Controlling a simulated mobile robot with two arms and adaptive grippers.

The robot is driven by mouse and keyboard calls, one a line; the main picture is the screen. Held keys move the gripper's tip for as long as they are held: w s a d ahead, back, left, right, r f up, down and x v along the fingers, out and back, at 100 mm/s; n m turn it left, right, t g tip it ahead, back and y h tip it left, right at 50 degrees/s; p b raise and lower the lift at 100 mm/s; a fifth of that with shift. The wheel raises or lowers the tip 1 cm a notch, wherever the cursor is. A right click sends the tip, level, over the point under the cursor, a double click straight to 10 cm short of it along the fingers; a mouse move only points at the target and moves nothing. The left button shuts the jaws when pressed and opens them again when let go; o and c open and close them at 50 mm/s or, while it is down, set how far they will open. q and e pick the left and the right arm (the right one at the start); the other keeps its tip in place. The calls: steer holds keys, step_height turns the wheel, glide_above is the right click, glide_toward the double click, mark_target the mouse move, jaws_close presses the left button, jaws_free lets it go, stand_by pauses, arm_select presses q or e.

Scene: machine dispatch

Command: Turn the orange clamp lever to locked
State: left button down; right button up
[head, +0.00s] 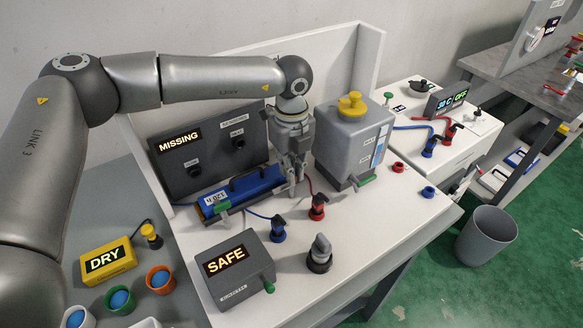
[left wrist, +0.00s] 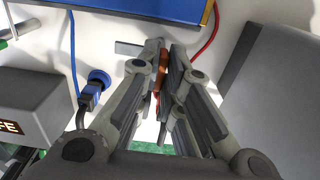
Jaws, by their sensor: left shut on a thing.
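The orange clamp lever (left wrist: 161,72) shows as a narrow strip between the fingers in the left wrist view, with much of it hidden by them. In the head view I cannot make it out behind my gripper. My left gripper (head: 293,188) points down at the right end of the blue module (head: 265,188). It also shows in the left wrist view (left wrist: 160,62), shut on the lever. A small grey piece (left wrist: 128,48) sticks out left of the fingertips, by the module's edge. The lever's locked or unlocked position cannot be told. My right gripper is not in view.
A grey tank with a yellow cap (head: 352,135) stands close to the right. A dark panel reading MISSING (head: 217,165) stands behind. Blue (head: 278,228) and red (head: 318,206) connectors, a black-based knob (head: 320,255) and the SAFE box (head: 237,262) are in front.

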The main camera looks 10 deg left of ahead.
arm_select(q)
steer(key=m+b, duration=0.3)
steer(key=shift+f, duration=0.25)
steer(key=m+b, duration=0.4)
steer(key=m, duration=0.1)
steer(key=shift+m, duration=0.3)
steer(key=m+b, duration=0.2)
steer(key=m, duration=0.2)
steer(key=shift+r+m, duration=0.15)
steer(key=shift+m, duration=0.15)
steer(key=shift+r+m+b, duration=0.1)
steer(key=shift+m+b, duration=0.45)
steer(key=shift+m, duration=1.65)
steer(key=c, duration=1.6)
jaws_free()
steer(key=shift+r, duration=0.1)
